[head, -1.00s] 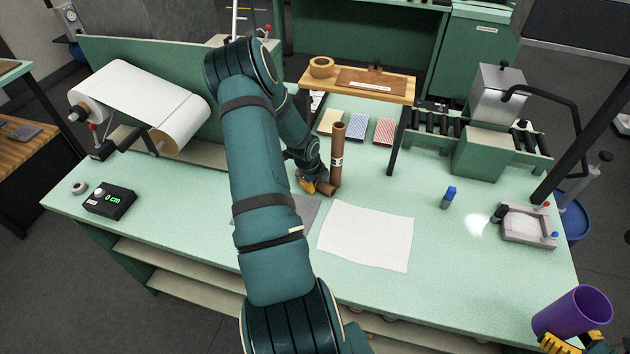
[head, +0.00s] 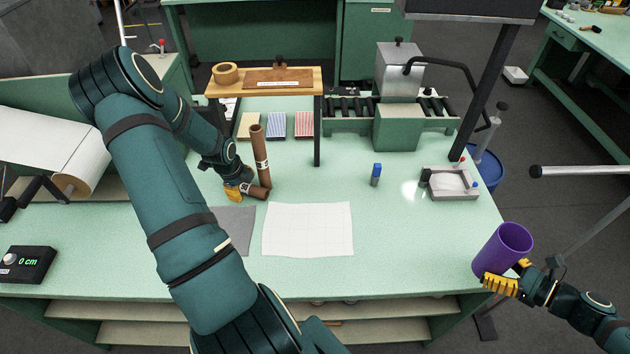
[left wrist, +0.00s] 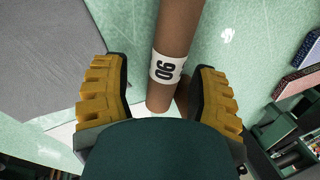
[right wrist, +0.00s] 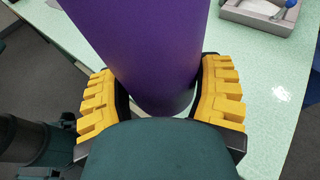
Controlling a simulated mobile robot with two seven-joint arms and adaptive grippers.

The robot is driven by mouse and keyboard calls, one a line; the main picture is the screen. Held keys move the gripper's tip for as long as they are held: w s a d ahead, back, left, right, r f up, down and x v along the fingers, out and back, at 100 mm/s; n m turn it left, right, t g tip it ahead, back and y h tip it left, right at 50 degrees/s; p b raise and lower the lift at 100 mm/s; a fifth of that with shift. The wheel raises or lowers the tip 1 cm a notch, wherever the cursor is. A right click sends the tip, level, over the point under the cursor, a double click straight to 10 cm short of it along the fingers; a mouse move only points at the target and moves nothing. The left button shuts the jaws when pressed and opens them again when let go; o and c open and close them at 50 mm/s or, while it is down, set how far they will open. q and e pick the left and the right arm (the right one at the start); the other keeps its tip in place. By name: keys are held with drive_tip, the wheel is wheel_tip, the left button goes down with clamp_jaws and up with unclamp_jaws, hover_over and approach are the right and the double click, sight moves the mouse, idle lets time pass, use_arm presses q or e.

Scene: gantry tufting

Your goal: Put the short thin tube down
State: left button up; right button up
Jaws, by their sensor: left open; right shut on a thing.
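My right gripper (right wrist: 160,105) is shut on a purple cup (right wrist: 145,40), held at the table's front right corner (head: 502,245).
A white gridded sheet (head: 308,230) and a grey mat (head: 236,222) lie in front of the tubes. Behind stand colored cards (head: 277,125) and a wooden shelf (head: 300,80). A blue marker (head: 376,174) and grey tray (head: 450,190) are right. Table between sheet and tray is clear.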

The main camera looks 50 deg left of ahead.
use_arm(q)
drive_tip(key=v, duration=0.8)
drive_tip(key=shift+o, duration=1.2)
drive_tip(key=shift+r, duration=0.6)
drive_tip(key=a+h, duration=0.1)
drive_tip(key=a, duration=0.1)
drive_tip(key=a+h, duration=0.1)
drive_tip(key=a, duration=0.4)
drive_tip(key=shift+f+g+h, duration=0.4)
drive_tip(key=f, duration=0.2)
drive_tip(key=f+h, duration=0.1)
drive_tip(key=f, duration=0.1)
drive_tip(key=w+f+h, duration=0.1)
drive_tip(key=f, duration=0.1)
drive_tip(key=shift+d+f, duration=0.1)
drive_tip(key=shift+d, duration=0.1)
drive_tip(key=shift+x, duration=2.55)
drive_tip(key=shift+s, duration=0.2)
clamp_jaws()
